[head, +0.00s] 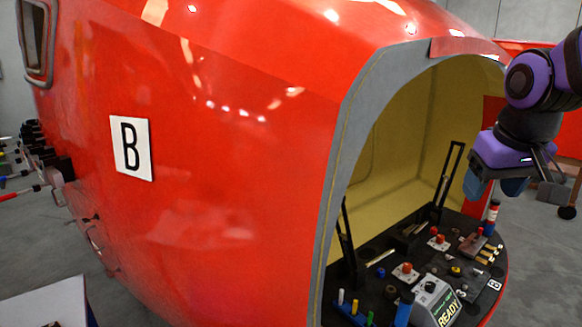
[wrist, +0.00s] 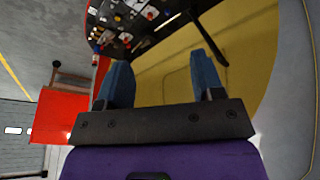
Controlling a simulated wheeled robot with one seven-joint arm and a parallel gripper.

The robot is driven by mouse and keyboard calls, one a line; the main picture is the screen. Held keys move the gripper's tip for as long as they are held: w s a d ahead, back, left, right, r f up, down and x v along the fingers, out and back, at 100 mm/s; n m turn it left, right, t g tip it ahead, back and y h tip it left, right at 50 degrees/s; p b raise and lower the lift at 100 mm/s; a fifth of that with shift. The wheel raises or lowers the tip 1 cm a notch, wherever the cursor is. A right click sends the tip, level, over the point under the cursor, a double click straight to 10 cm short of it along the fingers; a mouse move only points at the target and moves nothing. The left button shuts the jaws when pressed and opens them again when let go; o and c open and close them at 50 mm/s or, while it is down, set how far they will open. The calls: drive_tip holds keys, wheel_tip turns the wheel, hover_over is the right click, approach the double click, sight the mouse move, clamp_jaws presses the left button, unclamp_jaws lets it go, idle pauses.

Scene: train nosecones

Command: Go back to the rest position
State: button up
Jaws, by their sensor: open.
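My gripper (head: 497,186) hangs at the right in the head view, in front of the nosecone's opening and above the right end of the black panel. In the wrist view its two blue fingers (wrist: 162,85) stand wide apart, with nothing between them. The red train nosecone (head: 215,130) with a white "B" sign (head: 131,148) fills the left and middle of the head view. The black panel (head: 375,290) inside its opening carries red buttons, coloured pegs and a grey box marked READY (head: 436,303). The panel also shows in the wrist view (wrist: 122,45).
The grey rim (head: 345,130) of the opening and two black upright frames (head: 449,175) on the panel stand left of my gripper. A white table corner (head: 48,303) is at the lower left. Grey floor (head: 545,250) is open at the right.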

drive_tip(key=s+a+t, duration=0.1)
drive_tip(key=s+a, duration=0.1)
drive_tip(key=s, duration=1.1)
drive_tip(key=shift+f+y, duration=0.25)
drive_tip(key=shift+y, duration=0.15)
